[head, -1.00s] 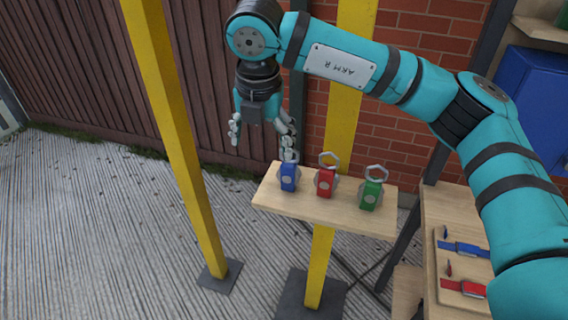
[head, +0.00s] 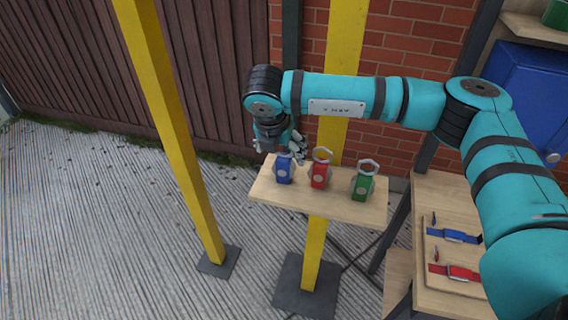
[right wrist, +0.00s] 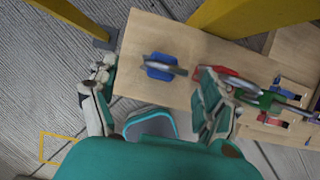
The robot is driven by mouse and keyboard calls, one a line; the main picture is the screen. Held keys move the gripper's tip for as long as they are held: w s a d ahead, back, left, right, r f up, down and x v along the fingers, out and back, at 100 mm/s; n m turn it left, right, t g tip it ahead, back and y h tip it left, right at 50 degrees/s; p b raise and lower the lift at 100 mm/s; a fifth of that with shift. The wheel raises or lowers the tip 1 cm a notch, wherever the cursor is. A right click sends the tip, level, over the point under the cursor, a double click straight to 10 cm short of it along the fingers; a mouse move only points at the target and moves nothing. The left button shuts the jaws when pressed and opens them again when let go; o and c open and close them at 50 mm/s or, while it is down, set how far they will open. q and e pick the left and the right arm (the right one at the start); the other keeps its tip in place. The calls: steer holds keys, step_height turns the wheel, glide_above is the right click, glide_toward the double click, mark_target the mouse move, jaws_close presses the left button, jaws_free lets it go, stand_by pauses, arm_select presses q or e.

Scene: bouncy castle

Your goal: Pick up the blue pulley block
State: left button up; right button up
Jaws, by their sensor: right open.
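The blue pulley block (head: 284,173) stands at the left end of a small wooden shelf (head: 340,205). A red pulley block (head: 319,175) and a green one (head: 362,187) stand to its right, each with a grey ring on top. My right gripper (head: 280,147) is open and empty just above and behind the blue block, partly hiding its top. In the right wrist view the blue block (right wrist: 160,68) lies ahead, between the lines of the two spread finger groups (right wrist: 155,98). The right-hand fingers are close to the red block (right wrist: 215,75). My left gripper is not in view.
A yellow post (head: 173,130) stands left of the shelf, and another (head: 345,50) rises behind it. A workbench (head: 430,200) with blue and red clamp-like tools is at the right. A brick wall and a wooden fence close off the back.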

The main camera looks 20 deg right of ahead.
mark_target(284, 155)
steer(key=p+x, duration=0.2)
steer(key=x, duration=0.1)
steer(key=shift+d+f, duration=0.2)
steer(key=shift+f, duration=0.05)
steer(key=shift+w+d+f, duration=0.1)
steer(key=shift+f, duration=0.35)
steer(key=shift+c, duration=1)
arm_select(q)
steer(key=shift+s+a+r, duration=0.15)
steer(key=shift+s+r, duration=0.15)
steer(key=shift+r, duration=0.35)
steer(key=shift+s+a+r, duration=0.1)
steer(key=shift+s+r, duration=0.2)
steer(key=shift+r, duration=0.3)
arm_select(e)
steer(key=c, duration=1.3)
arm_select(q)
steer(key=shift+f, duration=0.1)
arm_select(e)
steer(key=shift+w+r, duration=0.1)
steer(key=shift+r, duration=0.05)
steer(key=shift+c, duration=0.2)
